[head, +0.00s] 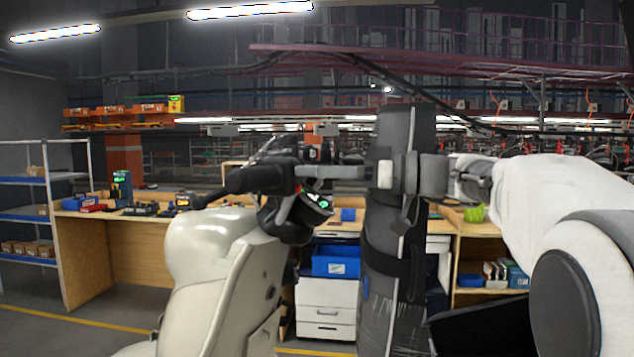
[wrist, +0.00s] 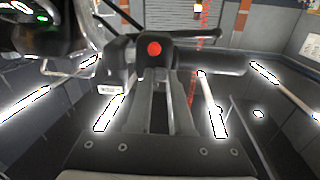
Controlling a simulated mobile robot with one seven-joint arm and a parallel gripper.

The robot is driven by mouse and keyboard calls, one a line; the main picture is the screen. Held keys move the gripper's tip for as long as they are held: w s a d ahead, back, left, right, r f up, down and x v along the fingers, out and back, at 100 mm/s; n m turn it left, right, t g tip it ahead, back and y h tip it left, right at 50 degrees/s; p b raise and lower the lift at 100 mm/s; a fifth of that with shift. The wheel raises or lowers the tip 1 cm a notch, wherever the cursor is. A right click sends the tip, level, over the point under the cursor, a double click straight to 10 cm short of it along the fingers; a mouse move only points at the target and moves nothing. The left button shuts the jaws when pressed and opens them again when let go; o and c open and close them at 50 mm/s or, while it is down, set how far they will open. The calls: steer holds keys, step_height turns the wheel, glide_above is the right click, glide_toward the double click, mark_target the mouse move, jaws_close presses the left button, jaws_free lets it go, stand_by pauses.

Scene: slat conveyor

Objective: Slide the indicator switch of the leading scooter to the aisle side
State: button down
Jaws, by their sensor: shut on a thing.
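The cream scooter (head: 210,260) stands left of centre in the head view, with its black handlebar and lit display (head: 318,201). My gripper (head: 302,172) reaches in from the right, with its fingertips at the handlebar's switch housing. In the wrist view my gripper (wrist: 156,76) has its fingers close together at the black switch housing (wrist: 153,66), just below a round red button (wrist: 154,48). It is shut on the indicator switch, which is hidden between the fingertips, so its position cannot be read. The display also shows at the top left of the wrist view (wrist: 38,28).
A black handlebar lever (wrist: 190,35) and grip (wrist: 218,60) lie close to the fingers. Behind the scooter are a wooden bench (head: 125,235), a blue bin (head: 336,261) on white drawers (head: 326,305) and a rack (head: 28,213) at left.

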steer(key=shift+s, duration=0.1)
steer(key=c, duration=0.8)
jaws_free()
steer(key=shift+s, duration=0.15)
steer(key=b+v, duration=0.1)
steer(key=v, duration=1.6)
steer(key=shift+d+b, duration=0.2)
steer(key=shift+b, duration=0.1)
